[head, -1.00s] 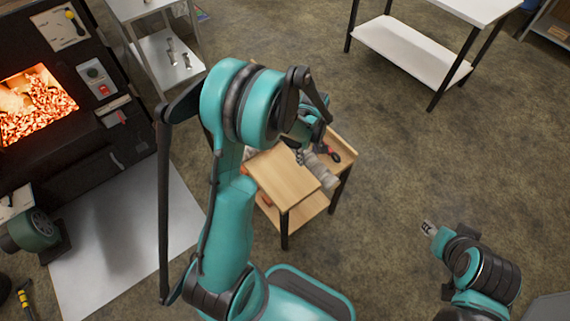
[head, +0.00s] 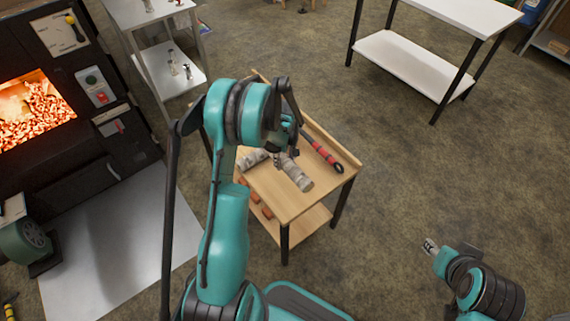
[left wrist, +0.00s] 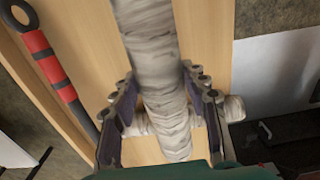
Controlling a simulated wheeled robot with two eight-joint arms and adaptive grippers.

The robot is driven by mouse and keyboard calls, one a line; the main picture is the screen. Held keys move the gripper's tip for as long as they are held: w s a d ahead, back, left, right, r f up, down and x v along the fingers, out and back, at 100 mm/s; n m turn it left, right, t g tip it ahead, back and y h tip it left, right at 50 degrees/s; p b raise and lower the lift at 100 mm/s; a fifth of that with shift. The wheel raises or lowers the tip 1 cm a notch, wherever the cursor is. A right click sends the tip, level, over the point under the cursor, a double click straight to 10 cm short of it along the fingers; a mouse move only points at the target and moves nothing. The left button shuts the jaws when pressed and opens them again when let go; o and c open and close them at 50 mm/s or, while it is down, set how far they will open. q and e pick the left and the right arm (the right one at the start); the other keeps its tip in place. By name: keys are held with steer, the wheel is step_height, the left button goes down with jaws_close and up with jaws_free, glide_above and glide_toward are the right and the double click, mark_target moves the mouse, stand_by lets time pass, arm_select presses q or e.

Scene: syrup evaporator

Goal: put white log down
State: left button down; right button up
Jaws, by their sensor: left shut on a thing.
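A whitish, bark-covered log (head: 297,174) is over the top of the wooden cart (head: 326,190) in the head view. My left gripper (head: 283,157) is shut around the log's near part. In the left wrist view, this log (left wrist: 150,45) runs up the picture between the two fingers of my left gripper (left wrist: 160,100). A second white log (left wrist: 233,109) lies crosswise beneath it, partly hidden by the held log and fingers. I cannot tell whether the held log touches the cart top. My right gripper (head: 430,246) is over the floor at right, too small to read.
A red-and-black poker-like tool (head: 322,150) lies along the cart's right side; its looped handle shows in the left wrist view (left wrist: 35,42). Orange-red blocks sit on the cart's lower shelf. A glowing firebox (head: 30,110) is at left. A white-topped table (head: 440,20) stands at back right.

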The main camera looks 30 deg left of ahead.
arm_select(q)
steer(key=shift+f, duration=0.65)
steer(key=shift+r, duration=0.1)
steer(key=shift+f+b, duration=0.3)
steer(key=c, duration=0.8)
jaws_free()
steer(key=shift+r, duration=0.1)
